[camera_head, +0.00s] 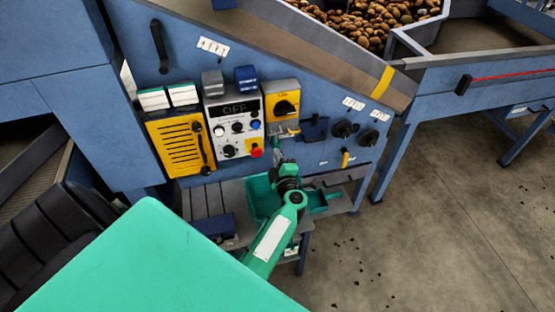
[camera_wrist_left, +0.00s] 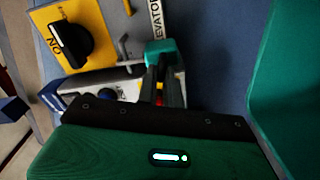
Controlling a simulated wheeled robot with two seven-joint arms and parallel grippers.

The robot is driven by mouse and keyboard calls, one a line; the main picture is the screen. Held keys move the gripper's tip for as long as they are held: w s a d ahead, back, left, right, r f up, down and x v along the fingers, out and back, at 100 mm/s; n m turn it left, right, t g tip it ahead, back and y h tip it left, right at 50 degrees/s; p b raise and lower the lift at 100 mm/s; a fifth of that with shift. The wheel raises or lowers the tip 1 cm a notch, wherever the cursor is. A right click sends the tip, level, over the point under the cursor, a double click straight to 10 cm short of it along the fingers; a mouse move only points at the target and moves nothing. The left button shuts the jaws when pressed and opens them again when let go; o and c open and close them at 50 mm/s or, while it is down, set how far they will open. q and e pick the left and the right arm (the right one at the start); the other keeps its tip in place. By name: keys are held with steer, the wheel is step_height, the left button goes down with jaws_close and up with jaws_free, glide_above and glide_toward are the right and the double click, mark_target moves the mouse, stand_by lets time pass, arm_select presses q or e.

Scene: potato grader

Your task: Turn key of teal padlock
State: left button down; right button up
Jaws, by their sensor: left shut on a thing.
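In the head view only a small teal part of the padlock (camera_head: 275,143) shows, under the yellow switch box and above my gripper. My left gripper (camera_head: 280,156) reaches up to it from below. In the left wrist view the dark fingers (camera_wrist_left: 162,88) are close together at the padlock's underside, shut on the key. The key itself is mostly hidden between the fingers. My right gripper is not in view.
A yellow box with a black rotary switch (camera_head: 285,107) is just above the padlock. A control panel with a display (camera_head: 235,107) and a red button (camera_head: 256,150) stands to the left. A teal tray (camera_head: 260,190) is below. Open floor lies to the right.

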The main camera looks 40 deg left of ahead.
arm_select(q)
steer(key=shift+f+n+b, duration=0.15)
steer(key=shift+n+b, duration=0.4)
steer(key=shift+n, duration=0.65)
steer(key=c, duration=1.5)
jaws_free()
steer(key=shift+c, duration=0.2)
